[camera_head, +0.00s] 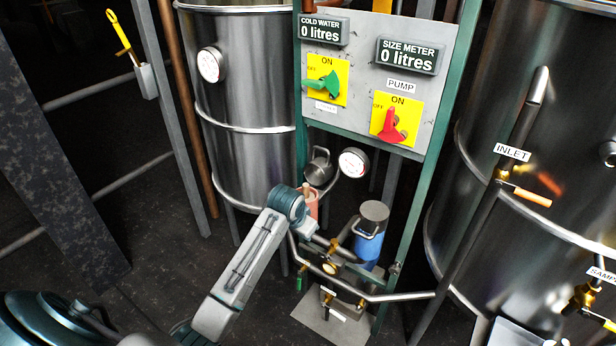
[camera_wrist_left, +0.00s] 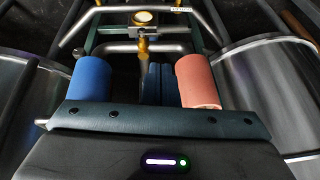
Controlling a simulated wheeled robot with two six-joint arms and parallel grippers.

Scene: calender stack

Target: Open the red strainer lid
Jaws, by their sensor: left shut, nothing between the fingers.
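The red strainer (camera_head: 312,203) stands behind my left wrist in the head view, its lower part hidden. Its metal lid (camera_head: 318,172) shows just above it, with a loop handle at the top, and looks tilted up; its exact angle is hard to tell. In the left wrist view the red strainer (camera_wrist_left: 197,82) is at the right and its lid is not visible. My left gripper (camera_wrist_left: 160,82) is shut and empty, between the red strainer and the blue strainer (camera_wrist_left: 90,78). In the head view its fingers are hard to make out. My right gripper is not in view.
The blue strainer (camera_head: 369,246) has a metal lid (camera_head: 374,212) on top. Pipes and brass valves (camera_head: 330,268) run close below my gripper. A control panel (camera_head: 372,80) is above; large steel tanks stand at left (camera_head: 245,110) and right (camera_head: 560,150).

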